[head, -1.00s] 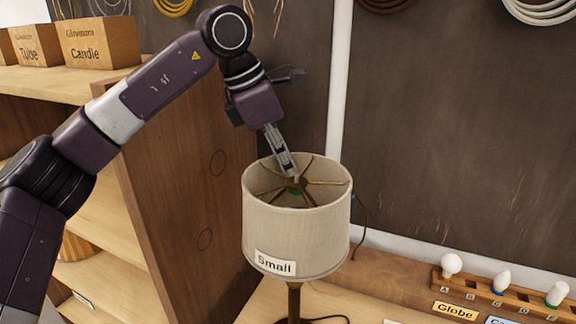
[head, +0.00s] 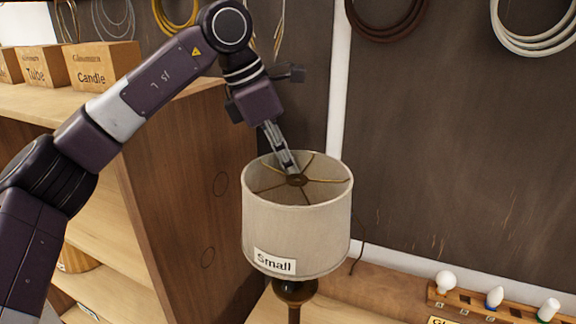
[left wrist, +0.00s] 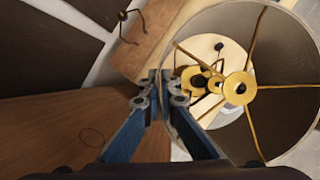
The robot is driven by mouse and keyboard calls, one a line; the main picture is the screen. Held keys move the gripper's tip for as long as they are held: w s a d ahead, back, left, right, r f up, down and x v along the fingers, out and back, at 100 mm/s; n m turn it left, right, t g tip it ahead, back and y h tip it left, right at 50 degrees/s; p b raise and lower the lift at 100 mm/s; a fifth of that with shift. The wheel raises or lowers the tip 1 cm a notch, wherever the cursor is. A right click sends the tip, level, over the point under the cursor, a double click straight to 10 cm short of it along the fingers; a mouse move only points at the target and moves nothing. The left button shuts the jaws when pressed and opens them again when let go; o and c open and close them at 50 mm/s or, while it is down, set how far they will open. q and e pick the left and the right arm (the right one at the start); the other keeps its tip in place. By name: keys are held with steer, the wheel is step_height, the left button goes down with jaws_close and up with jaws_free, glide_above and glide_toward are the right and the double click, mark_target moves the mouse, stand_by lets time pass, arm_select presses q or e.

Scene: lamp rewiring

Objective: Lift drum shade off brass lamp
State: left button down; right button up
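The drum shade (head: 297,232), pale fabric with a "Small" label, hangs upright above the brass lamp (head: 293,292). The lamp's rounded dark brass body and stem show below the shade's lower rim. That view looks down through the shade's brass spokes and hub (left wrist: 240,88) to the lamp (left wrist: 194,80) below. My right gripper is in neither view.
A wooden shelf unit (head: 190,190) with boxes (head: 102,66) on top stands at left. A bulb rack (head: 465,299) with several bulbs sits on the bench at lower right. Wire coils (head: 388,22) hang on the dark wall behind.

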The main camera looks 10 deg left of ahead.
arm_select(q)
steer(key=shift+r+p, duration=0.35)
steer(key=shift+r, duration=0.4)
steer(key=shift+r+b, duration=0.2)
steer(key=shift+b, duration=0.1)
steer(key=shift+r, duration=3.5)
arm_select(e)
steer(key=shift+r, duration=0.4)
arm_select(q)
steer(key=shift+f, duration=0.1)
